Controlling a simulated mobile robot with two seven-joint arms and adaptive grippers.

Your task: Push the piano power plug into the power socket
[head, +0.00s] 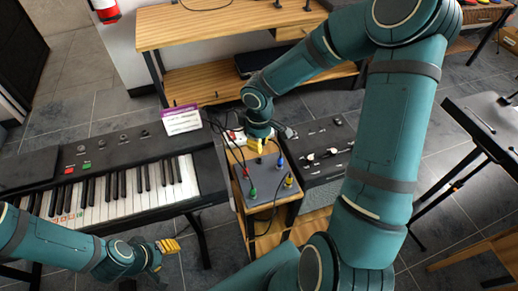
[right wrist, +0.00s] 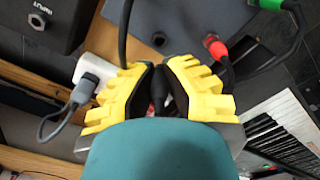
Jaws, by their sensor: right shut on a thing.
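My right gripper (head: 258,147) is low over the small wooden stand beside the piano (head: 120,190). In the right wrist view its yellow fingers (right wrist: 158,92) are shut on a dark piece that looks like the piano power plug (right wrist: 157,82), mostly hidden between them. A white power socket block (right wrist: 98,68) lies just left of the fingers, partly covered by them; it also shows in the head view (head: 236,137). I cannot tell whether the held plug touches it. My left gripper (head: 169,246) is in front of the keys, its finger gap unclear.
A grey plug (right wrist: 84,90) sits at the socket block's left side. A grey box (head: 265,180) with coloured cable plugs stands in front of the right gripper. A black mixer (head: 325,155) is to the right. A black cable (right wrist: 125,35) runs close by the fingers.

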